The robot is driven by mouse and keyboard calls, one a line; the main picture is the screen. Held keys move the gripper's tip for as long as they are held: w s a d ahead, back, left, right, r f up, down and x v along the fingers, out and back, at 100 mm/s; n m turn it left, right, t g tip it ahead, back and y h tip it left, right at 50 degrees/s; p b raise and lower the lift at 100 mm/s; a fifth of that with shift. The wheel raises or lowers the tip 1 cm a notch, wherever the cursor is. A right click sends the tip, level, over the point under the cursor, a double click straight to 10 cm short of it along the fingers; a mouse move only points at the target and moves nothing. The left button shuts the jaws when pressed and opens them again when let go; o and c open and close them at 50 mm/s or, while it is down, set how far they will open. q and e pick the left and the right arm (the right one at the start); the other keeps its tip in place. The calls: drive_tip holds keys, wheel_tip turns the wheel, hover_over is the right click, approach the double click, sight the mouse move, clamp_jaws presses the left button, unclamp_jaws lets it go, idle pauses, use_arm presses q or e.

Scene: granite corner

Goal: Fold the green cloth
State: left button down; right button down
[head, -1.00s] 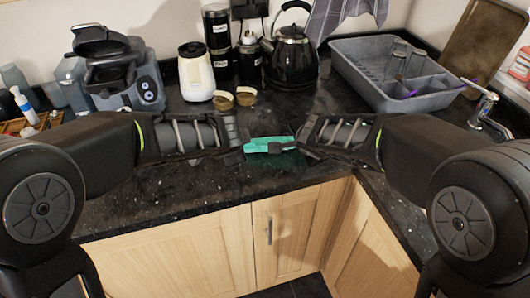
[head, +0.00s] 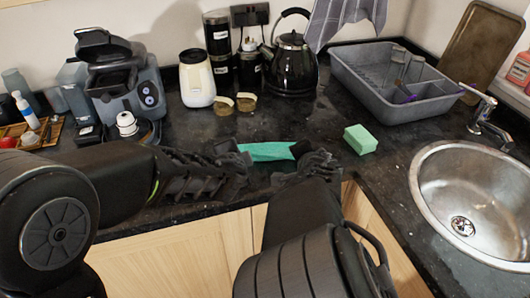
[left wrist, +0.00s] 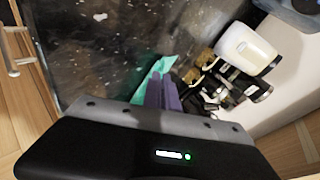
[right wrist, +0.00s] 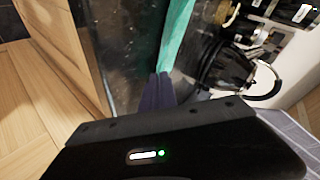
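The green cloth (head: 267,151) is a narrow band stretched between my two grippers, low over the dark counter near its front edge. My left gripper (head: 240,152) is at the cloth's left end. In the left wrist view its fingers (left wrist: 164,82) are together with cloth (left wrist: 155,70) at their tips. My right gripper (head: 303,153) is at the right end. In the right wrist view its fingers (right wrist: 158,80) are together, with the cloth (right wrist: 177,38) running away from their tips. The ends within the fingers are hidden.
A light green sponge block (head: 360,139) lies right of the cloth. A round sink (head: 425,190) is at the right, a grey dish rack (head: 350,72) behind. A kettle (head: 292,62), cream jug (head: 196,78) and coffee machine (head: 118,82) stand along the back.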

use_arm(q)
drive_tip(key=c, duration=2.1)
unclamp_jaws()
drive_tip(key=shift+a, duration=0.1)
use_arm(e)
drive_tip(key=c, duration=2.1)
unclamp_jaws()
drive_tip(key=shift+d, duration=0.1)
